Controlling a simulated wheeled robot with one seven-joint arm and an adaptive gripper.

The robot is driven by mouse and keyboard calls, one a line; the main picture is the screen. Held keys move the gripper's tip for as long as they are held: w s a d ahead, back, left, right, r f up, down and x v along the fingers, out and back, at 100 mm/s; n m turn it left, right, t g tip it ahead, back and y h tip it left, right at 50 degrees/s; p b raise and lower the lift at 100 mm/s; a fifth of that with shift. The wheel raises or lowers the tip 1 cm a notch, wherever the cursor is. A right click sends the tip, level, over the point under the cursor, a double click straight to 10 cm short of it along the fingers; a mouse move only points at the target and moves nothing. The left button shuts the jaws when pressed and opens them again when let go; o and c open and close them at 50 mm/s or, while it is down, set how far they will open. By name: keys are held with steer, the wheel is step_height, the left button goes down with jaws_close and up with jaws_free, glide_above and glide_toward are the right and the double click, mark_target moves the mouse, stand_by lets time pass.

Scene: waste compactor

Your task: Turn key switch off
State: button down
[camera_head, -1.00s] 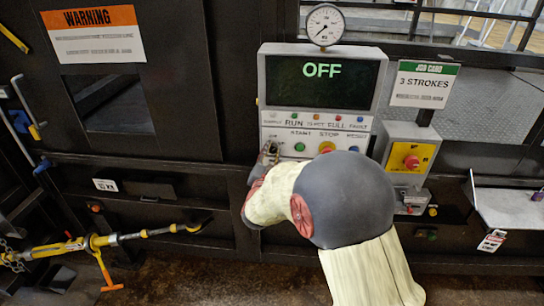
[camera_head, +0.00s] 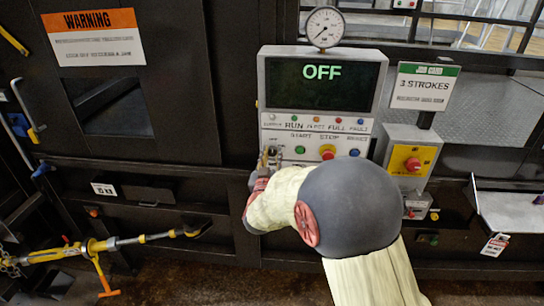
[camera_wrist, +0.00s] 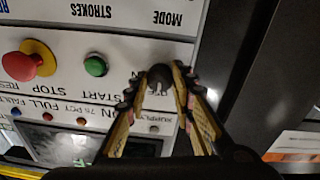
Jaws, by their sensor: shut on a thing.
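The control panel (camera_head: 318,148) stands in the middle of the head view, and its screen (camera_head: 321,84) reads OFF in green. The key switch (camera_wrist: 159,76) is a dark knob on the panel, left of the green START button (camera_head: 299,149) in the head view. My gripper (camera_wrist: 163,80) is shut on the key switch, with its fingertips on either side of it in the wrist view. In the head view my gripper (camera_head: 268,160) is at the panel's lower left, and my arm hides part of the panel's lower edge. The key's exact angle is hard to tell.
The red STOP button (camera_wrist: 32,66) on yellow sits beside the green button. A yellow box with a red emergency knob (camera_head: 412,164) is to the right. A gauge (camera_head: 325,27) tops the panel. A yellow bar tool (camera_head: 100,245) lies at lower left.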

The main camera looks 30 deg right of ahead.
stand_by(0.4)
steer(key=c, duration=1.5)
jaws_free()
steer(key=shift+s+a, duration=0.1)
steer(key=shift+a, duration=0.05)
steer(key=v, duration=1.1)
steer(key=shift+s+a, duration=0.2)
steer(key=shift+s, duration=0.1)
